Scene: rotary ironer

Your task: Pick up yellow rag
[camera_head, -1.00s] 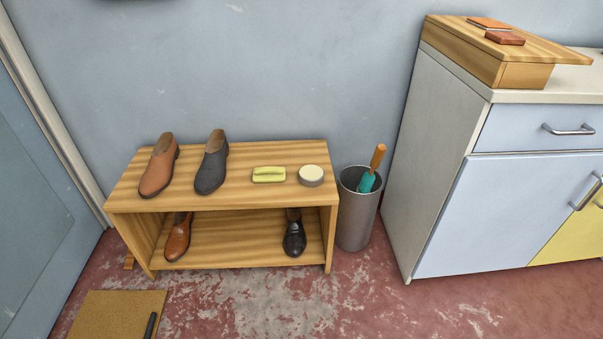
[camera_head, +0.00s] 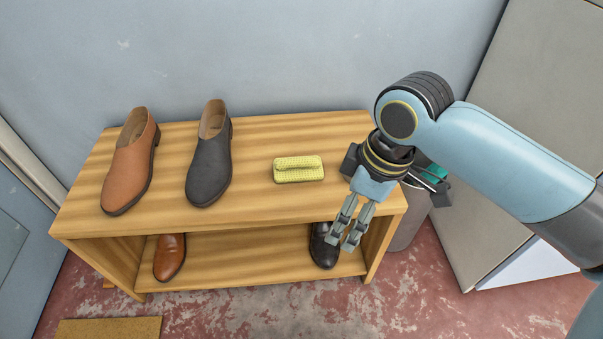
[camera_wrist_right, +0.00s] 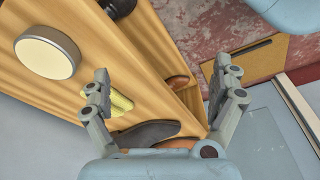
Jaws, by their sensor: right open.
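The yellow rag (camera_head: 299,169) lies folded on the top board of the wooden shoe bench, right of the dark grey shoe. In the right wrist view the rag (camera_wrist_right: 121,102) shows partly behind one finger. My right gripper (camera_head: 344,243) is open and empty. In the head view it is right of and nearer than the rag, over the bench's front edge, fingers pointing down. In the right wrist view its fingers (camera_wrist_right: 165,85) stand wide apart with nothing between them touching. My left gripper is not in view.
On the bench (camera_head: 255,140) stand a brown shoe (camera_head: 131,165) and a dark grey shoe (camera_head: 210,160). A round tin (camera_wrist_right: 47,52) shows in the wrist view. Below are a brown shoe (camera_head: 170,256) and a black shoe (camera_head: 323,248). A bin (camera_head: 408,222) stands at the right.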

